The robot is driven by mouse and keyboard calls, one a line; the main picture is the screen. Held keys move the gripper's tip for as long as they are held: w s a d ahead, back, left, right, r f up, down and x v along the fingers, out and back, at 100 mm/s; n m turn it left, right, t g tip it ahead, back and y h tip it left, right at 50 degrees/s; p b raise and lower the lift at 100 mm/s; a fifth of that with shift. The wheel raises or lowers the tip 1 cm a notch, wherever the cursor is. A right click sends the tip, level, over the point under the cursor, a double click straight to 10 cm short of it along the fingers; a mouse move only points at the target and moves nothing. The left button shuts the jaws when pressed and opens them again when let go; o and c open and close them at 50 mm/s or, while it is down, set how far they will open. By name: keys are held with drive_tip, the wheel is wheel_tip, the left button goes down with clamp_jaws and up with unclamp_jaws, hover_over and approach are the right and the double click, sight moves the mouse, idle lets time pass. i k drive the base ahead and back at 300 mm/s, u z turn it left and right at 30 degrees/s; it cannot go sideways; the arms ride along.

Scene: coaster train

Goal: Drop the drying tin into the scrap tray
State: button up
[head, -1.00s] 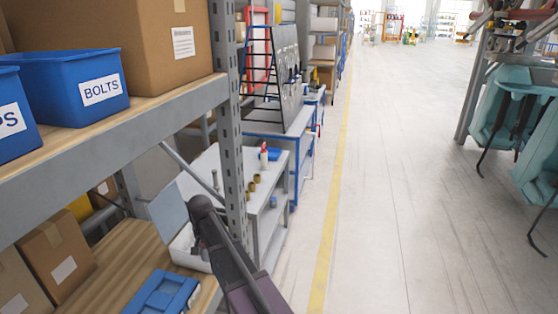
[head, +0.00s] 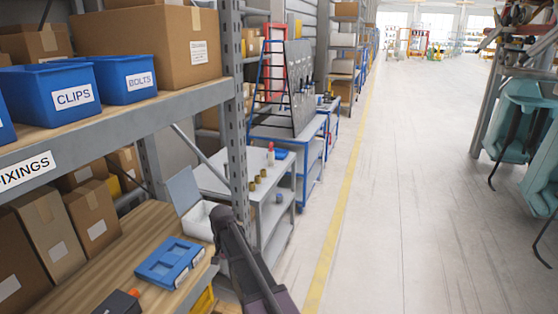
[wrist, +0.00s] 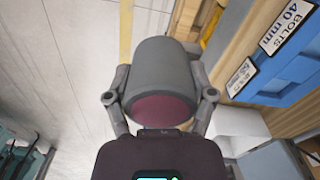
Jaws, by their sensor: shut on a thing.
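A grey, rounded tin (wrist: 160,65) with a dark red-purple near end fills the middle of the wrist view. My gripper (wrist: 160,88) is shut on it, with one finger on each side; the fingertips are partly hidden by the tin. In the head view my dark arm stands in front of the end of the wooden bench, and the tin cannot be made out there. I cannot tell which container is the scrap tray.
A blue two-part tray (head: 168,262) lies on the bench (head: 85,285), left of my arm; it also shows in the wrist view (wrist: 295,65). A white open-lidded box (head: 199,220) stands behind. A steel upright (head: 236,130) is close.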

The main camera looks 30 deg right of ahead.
sight(278, 154)
drive_tip(key=u, duration=0.05)
drive_tip(key=k, duration=0.1)
drive_tip(key=z, duration=0.65)
drive_tip(key=i, duration=0.95)
drive_tip(key=z, duration=0.75)
drive_tip(key=i, duration=1.95)
drive_tip(key=u, duration=0.6)
drive_tip(key=i, duration=0.7)
drive_tip(key=u, duration=0.4)
